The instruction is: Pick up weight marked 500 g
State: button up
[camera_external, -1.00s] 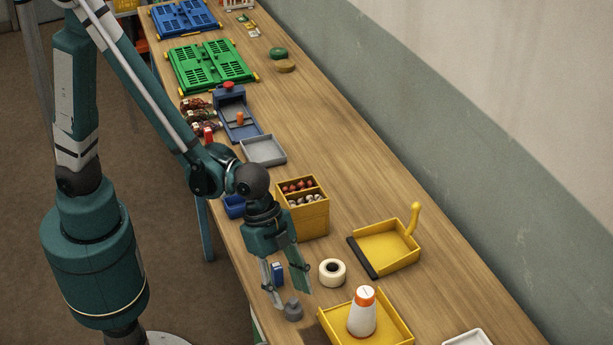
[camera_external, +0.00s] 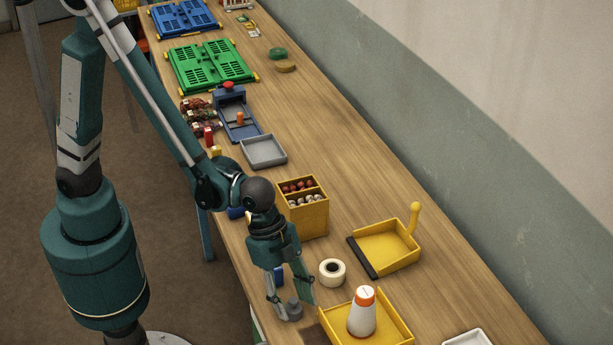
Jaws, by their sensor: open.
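A small grey weight (camera_external: 294,309) stands on the wooden table near its front edge, left of a yellow tray. Its marking is too small to read. My gripper (camera_external: 293,311) is open and low over the table, with its two fingers on either side of the weight. The left finger partly covers the weight's near side. I cannot tell whether either finger touches it.
A yellow tray (camera_external: 398,333) holding a white bottle with an orange cap (camera_external: 362,311) stands close on the right. A tape roll (camera_external: 332,272), a yellow dustpan (camera_external: 388,249) and a yellow divided box (camera_external: 312,221) stand behind. The table is clear toward the wall.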

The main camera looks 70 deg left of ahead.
aim_at(293, 300)
jog(key=c, duration=1.2)
jog(key=shift+r, duration=0.1)
jog(key=shift+r+p, duration=0.65)
jog(key=shift+r, duration=4.25)
